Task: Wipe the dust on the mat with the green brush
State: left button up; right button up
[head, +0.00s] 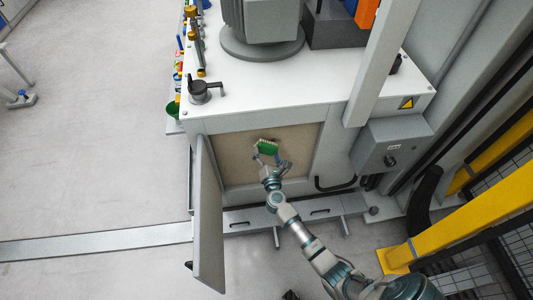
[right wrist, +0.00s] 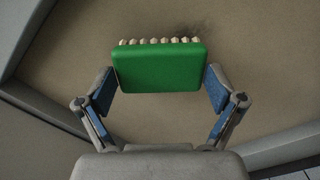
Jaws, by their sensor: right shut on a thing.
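The green brush (head: 266,147) has a green block and a row of pale bristle tufts. My right gripper (head: 268,159) is shut on it, with a finger at each side of the block in the right wrist view (right wrist: 160,78). The tan mat (head: 237,171) lies in the open compartment of the grey cabinet. In the right wrist view the bristles point at the mat (right wrist: 265,70). A faint dark dust patch (right wrist: 203,29) shows just beyond the bristles. I cannot tell whether the bristles touch the mat. My left gripper is out of view.
An open grey door (head: 207,220) stands to the left of the compartment. The white cabinet top (head: 275,90) carries a grey motor (head: 262,25) and fittings. A grey box with a knob (head: 390,147) and a yellow rail (head: 465,237) stand at the right.

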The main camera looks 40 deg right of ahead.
jog(key=shift+w+d, duration=0.1)
jog(key=shift+b+x, duration=0.35)
jog(key=shift+x, duration=0.45)
